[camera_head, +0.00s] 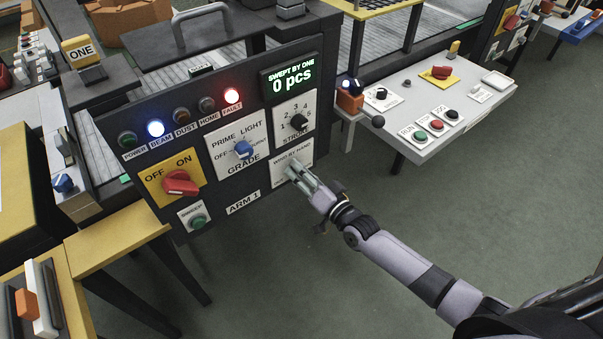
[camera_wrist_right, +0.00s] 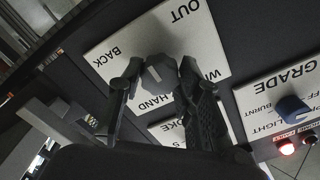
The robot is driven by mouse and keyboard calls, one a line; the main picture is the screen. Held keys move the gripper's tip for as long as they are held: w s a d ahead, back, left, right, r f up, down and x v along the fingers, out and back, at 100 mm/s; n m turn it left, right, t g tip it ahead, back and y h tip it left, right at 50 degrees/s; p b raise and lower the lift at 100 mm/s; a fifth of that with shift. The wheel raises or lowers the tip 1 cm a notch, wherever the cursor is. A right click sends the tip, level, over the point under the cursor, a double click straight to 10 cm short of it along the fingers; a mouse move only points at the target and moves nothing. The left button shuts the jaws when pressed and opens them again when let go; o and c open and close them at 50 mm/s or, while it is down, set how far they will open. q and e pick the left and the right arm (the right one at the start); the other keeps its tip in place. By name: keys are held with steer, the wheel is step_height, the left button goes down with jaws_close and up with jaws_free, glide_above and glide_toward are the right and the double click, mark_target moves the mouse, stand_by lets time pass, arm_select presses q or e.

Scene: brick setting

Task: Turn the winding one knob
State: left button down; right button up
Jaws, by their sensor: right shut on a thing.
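The winding knob (camera_wrist_right: 158,73) is grey and faceted, on a white plate (camera_wrist_right: 212,62) marked "OUT", "BACK" and "HAND" in the right wrist view. In the head view this plate (camera_head: 304,153) is at the lower right of the dark "ARM 1" panel, and the gripper hides most of the knob. My right gripper (camera_head: 296,174) is shut on the knob, one finger on each side, as the right wrist view (camera_wrist_right: 161,72) shows. My left gripper is not in view.
A blue GRADE knob (camera_head: 243,150), a black STROKE knob (camera_head: 298,121) and a red ON/OFF switch (camera_head: 180,183) are on the same panel. The display (camera_head: 290,80) reads "0 pcs"; the FAULT lamp (camera_head: 232,95) glows red. A grey side table (camera_head: 400,138) stands right. Open floor lies below.

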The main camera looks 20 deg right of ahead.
steer(key=shift+f+m, duration=0.1)
steer(key=shift+m, duration=1)
steer(key=o, duration=1.1)
steer(key=shift+o, duration=0.2)
steer(key=shift+s, duration=0.1)
steer(key=v, duration=1.2)
